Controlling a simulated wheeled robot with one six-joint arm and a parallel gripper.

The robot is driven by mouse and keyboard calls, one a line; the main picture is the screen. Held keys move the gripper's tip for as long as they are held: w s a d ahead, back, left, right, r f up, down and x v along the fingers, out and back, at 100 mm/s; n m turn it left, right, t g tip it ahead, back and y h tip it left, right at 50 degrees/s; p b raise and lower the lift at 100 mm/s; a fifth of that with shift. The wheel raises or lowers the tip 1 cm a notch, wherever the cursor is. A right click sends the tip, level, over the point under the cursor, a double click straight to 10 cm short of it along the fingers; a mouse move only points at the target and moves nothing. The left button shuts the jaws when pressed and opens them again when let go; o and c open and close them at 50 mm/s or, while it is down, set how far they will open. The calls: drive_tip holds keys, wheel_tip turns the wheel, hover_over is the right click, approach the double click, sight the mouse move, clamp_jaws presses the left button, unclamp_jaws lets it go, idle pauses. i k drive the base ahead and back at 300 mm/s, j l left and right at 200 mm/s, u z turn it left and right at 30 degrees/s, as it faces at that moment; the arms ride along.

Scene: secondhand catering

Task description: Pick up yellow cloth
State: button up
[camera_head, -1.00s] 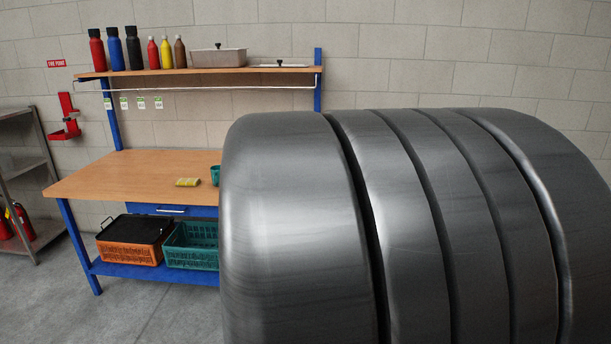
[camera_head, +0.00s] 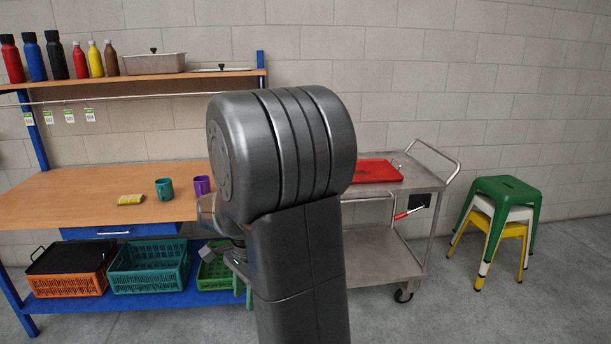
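The yellow cloth (camera_head: 131,199) is a small folded piece lying flat on the wooden top of the workbench (camera_head: 60,205), at left in the head view. My dark arm fills the middle of the view, right of the cloth. Part of my gripper (camera_head: 243,288) shows at the left edge of the arm, low, in front of the bench's lower shelf. It is well to the right of the cloth and apart from it. My arm hides much of the gripper, so its opening is unclear.
A teal mug (camera_head: 164,189) stands just right of the cloth, with a purple mug (camera_head: 202,185) beyond it. Crates, including a teal one (camera_head: 150,268), sit below. A steel trolley (camera_head: 412,182) with a red tray (camera_head: 375,171) and stacked stools (camera_head: 505,190) stand right.

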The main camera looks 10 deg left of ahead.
sight(132, 199)
drive_tip(key=i+j+z, duration=0.25)
drive_tip(key=j+z, duration=0.25)
drive_tip(key=j, duration=0.75)
drive_tip(key=j+z, duration=0.5)
drive_tip(key=j, duration=2.45)
drive_tip(key=j+z, duration=0.1)
drive_tip(key=j, duration=1.5)
drive_tip(key=k, duration=0.05)
